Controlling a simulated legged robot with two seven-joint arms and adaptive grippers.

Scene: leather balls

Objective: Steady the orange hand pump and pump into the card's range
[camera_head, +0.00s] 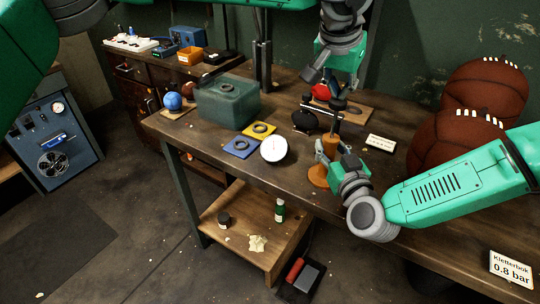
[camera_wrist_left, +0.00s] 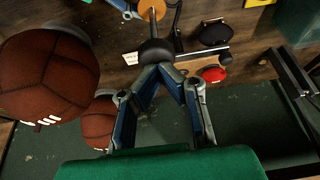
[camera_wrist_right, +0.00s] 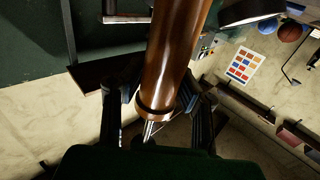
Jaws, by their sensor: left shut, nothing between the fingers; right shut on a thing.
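The orange hand pump (camera_head: 329,146) stands on the workbench, its foot (camera_head: 318,177) near the front edge. My right gripper (camera_head: 326,158) is shut around its barrel, which fills the middle of the right wrist view (camera_wrist_right: 174,50). My left gripper (camera_head: 336,90) is above the pump, fingers shut and empty, tips at or just above the black handle knob (camera_wrist_left: 155,52); I cannot tell whether they touch. The card (camera_head: 511,268) reads "Kletterbok 0.8 bar" at lower right. A white round gauge (camera_head: 273,149) lies left of the pump; its reading is too small to tell.
Brown leather balls (camera_head: 485,88) sit at the right of the bench, near my right arm.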

